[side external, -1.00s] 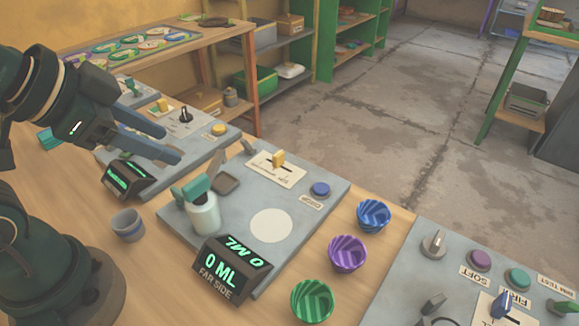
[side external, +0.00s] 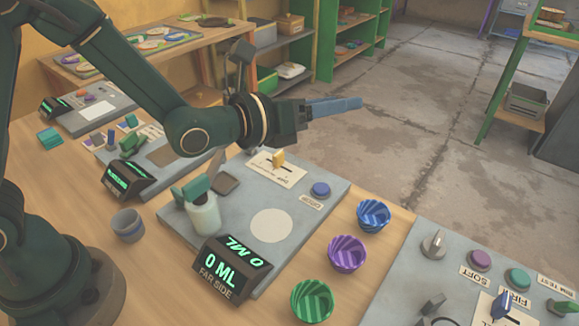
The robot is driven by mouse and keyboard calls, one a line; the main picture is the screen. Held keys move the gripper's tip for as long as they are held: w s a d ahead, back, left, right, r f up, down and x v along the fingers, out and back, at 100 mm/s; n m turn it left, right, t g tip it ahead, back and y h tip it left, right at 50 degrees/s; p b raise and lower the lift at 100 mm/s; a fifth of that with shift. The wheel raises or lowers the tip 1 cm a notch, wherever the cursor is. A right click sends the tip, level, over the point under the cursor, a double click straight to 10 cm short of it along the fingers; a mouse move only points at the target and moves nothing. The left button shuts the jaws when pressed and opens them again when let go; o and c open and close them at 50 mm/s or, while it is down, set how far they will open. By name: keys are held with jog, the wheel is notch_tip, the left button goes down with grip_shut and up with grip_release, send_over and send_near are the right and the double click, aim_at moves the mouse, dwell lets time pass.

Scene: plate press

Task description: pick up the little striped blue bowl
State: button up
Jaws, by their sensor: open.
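The little striped blue bowl (side external: 373,216) stands upright on the wooden table, at the far end of a row of three striped bowls, between two grey panels. My gripper (side external: 358,103) is in the air over the far edge of the middle panel. It is above and a little left of the blue bowl in the picture, apart from it. Its fingers point to the right and hold nothing that I can see. The near finger hides most of the other, so the gap between them barely shows.
A purple bowl (side external: 347,254) and a green bowl (side external: 312,300) stand close to the blue one. The middle panel (side external: 300,222) carries a dispenser bottle (side external: 204,213), a blue button (side external: 321,189) and a display (side external: 231,266). The right panel (side external: 405,270) has knobs and buttons. A grey cup (side external: 128,225) stands left.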

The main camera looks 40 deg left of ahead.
jog(key=d+f+m+g+h, duration=0.1)
jog(key=d+f+m, duration=0.2)
jog(key=f, duration=0.4)
jog(key=g, duration=0.2)
send_near(372, 203)
jog(key=x, duration=0.2)
jog(key=shift+w+f, duration=0.1)
jog(key=shift+w, duration=0.25)
jog(key=shift+x, duration=2.5)
jog(key=shift+d, duration=0.1)
grip_shut()
